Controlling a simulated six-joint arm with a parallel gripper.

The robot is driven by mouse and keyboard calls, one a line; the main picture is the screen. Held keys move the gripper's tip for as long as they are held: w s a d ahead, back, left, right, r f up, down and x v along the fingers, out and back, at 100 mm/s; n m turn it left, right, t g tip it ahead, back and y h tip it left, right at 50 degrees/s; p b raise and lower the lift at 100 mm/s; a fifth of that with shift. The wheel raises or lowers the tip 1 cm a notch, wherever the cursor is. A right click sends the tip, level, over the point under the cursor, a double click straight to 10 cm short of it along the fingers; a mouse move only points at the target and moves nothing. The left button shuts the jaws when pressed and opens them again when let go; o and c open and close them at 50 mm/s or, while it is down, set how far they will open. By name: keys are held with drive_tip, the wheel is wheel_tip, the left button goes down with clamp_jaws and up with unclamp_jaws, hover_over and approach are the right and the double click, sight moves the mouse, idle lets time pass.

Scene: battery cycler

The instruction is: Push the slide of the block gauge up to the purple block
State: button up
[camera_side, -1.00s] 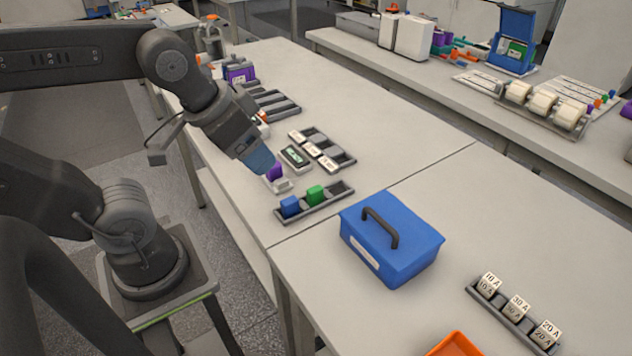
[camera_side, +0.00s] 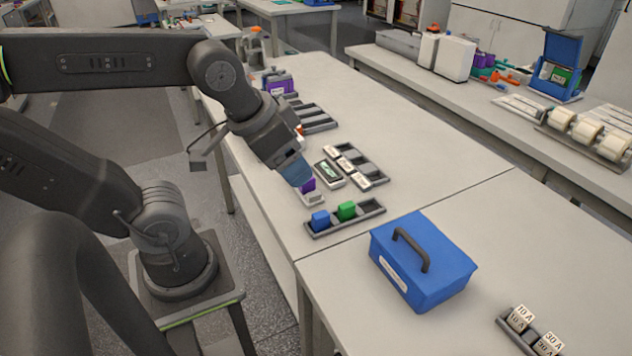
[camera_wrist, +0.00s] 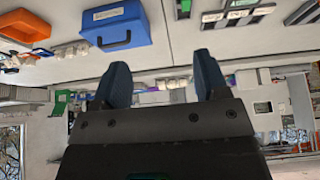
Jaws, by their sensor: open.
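The purple block (camera_side: 308,185) sits on the small pale block gauge (camera_side: 311,199) in the side view, near the table's left edge. The gauge's slide is too small to tell apart from its body. My gripper (camera_side: 299,180), with blue fingers, is just above and beside the purple block; the fingers hide part of it, and I cannot tell whether they touch it. In the wrist view my gripper (camera_wrist: 161,82) shows two fingers spread apart with nothing held between them. I cannot make out the gauge clearly there.
A dark rack with a blue block (camera_side: 320,221) and a green block (camera_side: 347,210) lies just in front of the gauge. A green-screened device (camera_side: 328,174) and labelled trays lie behind right. A blue handled box (camera_side: 424,262) stands nearer.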

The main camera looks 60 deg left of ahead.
drive_tip(key=shift+c, duration=0.2)
drive_tip(key=shift+w+a, duration=0.1)
drive_tip(key=shift+c, duration=0.6)
drive_tip(key=w+a+n, duration=0.2)
drive_tip(key=w+a+n+g, duration=0.1)
drive_tip(key=w+a+n, duration=0.1)
drive_tip(key=shift+w+a+r+g+y, duration=0.2)
drive_tip(key=shift+a+g+y, duration=0.1)
drive_tip(key=shift+y, duration=0.1)
drive_tip(key=shift+c, duration=0.8)
drive_tip(key=w+a+f+n+g, duration=0.25)
drive_tip(key=a+n, duration=0.35)
drive_tip(key=a, duration=0.3)
drive_tip(key=w+a+f+n+g, duration=0.25)
drive_tip(key=w+a+n, duration=0.2)
drive_tip(key=a, duration=0.45)
drive_tip(key=shift+n+t+h, duration=0.25)
drive_tip(key=shift+t+h, duration=0.15)
drive_tip(key=shift+t, duration=0.1)
drive_tip(key=f, duration=1.3)
drive_tip(key=shift+s+f, duration=0.25)
drive_tip(key=shift+f, duration=0.15)
clamp_jaws()
